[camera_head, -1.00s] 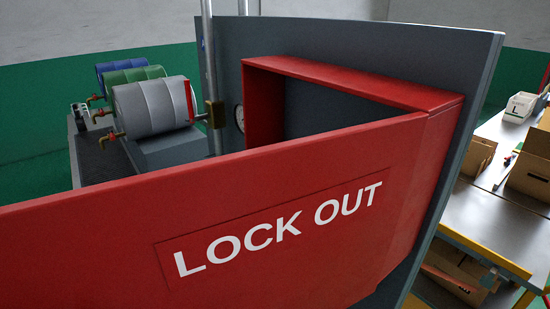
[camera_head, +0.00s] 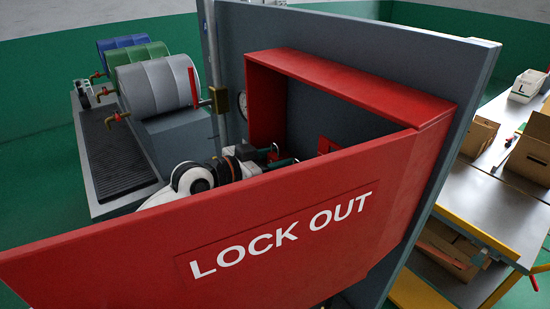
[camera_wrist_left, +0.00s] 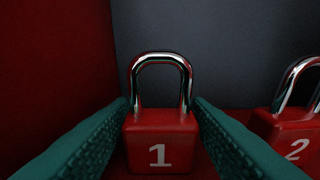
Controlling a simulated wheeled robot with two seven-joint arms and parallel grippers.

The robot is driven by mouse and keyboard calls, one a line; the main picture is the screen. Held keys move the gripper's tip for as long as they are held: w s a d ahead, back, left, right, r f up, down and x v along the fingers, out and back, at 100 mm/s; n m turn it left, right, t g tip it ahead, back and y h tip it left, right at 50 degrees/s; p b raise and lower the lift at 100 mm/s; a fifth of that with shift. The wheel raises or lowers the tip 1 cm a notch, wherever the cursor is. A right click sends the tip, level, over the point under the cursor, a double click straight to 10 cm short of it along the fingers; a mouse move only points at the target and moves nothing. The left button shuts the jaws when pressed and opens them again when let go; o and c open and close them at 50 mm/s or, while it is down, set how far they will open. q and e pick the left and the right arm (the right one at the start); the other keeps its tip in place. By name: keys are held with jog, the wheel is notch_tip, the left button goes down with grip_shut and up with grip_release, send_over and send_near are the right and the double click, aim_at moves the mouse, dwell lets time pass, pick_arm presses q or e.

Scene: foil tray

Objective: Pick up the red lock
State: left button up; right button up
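A red lock marked 1 (camera_wrist_left: 160,135), with a shiny metal shackle, stands upright in the left wrist view. The two teal fingers of my left gripper (camera_wrist_left: 162,115) are spread, one at each side of this lock; I cannot tell whether they touch it. In the head view my left gripper (camera_head: 277,157) reaches into the open red lock-out box (camera_head: 350,84), behind its LOCK OUT front panel (camera_head: 280,238). A second red lock marked 2 (camera_wrist_left: 290,132) stands at the right of the left wrist view, partly cut off. My right gripper is not in view.
The red front panel hides much of my left arm and the box's inside. A grey panel (camera_head: 392,68) stands behind the box. Grey, green and blue drums (camera_head: 155,87) are at the left. A workbench (camera_head: 495,205) with cardboard boxes (camera_head: 478,137) is at the right.

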pick_arm(q)
jog(key=c, duration=0.7)
jog(key=shift+o, duration=0.2)
